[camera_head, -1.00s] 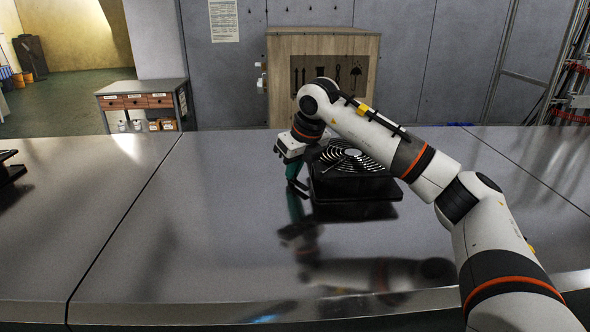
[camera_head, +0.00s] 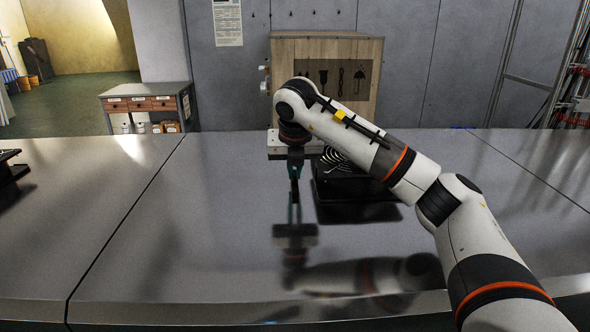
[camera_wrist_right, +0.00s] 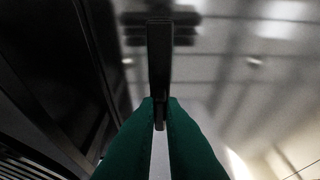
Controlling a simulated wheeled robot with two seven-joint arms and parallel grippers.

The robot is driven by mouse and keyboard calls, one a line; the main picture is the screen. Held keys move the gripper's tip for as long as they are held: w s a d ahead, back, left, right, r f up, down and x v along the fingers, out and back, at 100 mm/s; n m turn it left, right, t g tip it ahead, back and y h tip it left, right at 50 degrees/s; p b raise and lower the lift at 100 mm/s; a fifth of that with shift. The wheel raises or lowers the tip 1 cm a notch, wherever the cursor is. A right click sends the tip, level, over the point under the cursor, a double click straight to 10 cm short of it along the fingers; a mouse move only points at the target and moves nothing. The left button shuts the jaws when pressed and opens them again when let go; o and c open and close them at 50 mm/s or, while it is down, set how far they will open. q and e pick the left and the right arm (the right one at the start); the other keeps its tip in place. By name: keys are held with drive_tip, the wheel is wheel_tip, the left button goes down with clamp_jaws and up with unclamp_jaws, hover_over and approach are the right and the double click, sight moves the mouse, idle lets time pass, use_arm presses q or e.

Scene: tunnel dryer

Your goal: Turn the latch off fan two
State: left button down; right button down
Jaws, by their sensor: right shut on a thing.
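A black fan (camera_head: 352,190) with a round pale grille stands on the grey metal top, partly hidden behind my right arm. I see no label that shows its number. My right gripper (camera_head: 295,187) points down just left of this fan. In the right wrist view its green fingers (camera_wrist_right: 160,108) are closed on a narrow dark bar, which looks like the latch (camera_wrist_right: 160,62). The dark fan housing fills the left of that view. My left gripper is not in view.
A dark object (camera_head: 10,172) is cut off at the left edge of the metal top (camera_head: 200,220). A wooden crate (camera_head: 365,52) stands behind the fan. A drawer cabinet (camera_head: 148,100) is at the back left. The front of the top is clear.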

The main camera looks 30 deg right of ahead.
sight(295, 192)
drive_tip(key=shift+r, duration=0.1)
idle(0.3)
drive_tip(key=c, duration=1.5)
unclamp_jaws()
drive_tip(key=shift+c, duration=0.2)
drive_tip(key=shift+s+a+r, duration=0.1)
drive_tip(key=shift+r, duration=0.3)
drive_tip(key=b+v, duration=0.1)
drive_tip(key=v, duration=1)
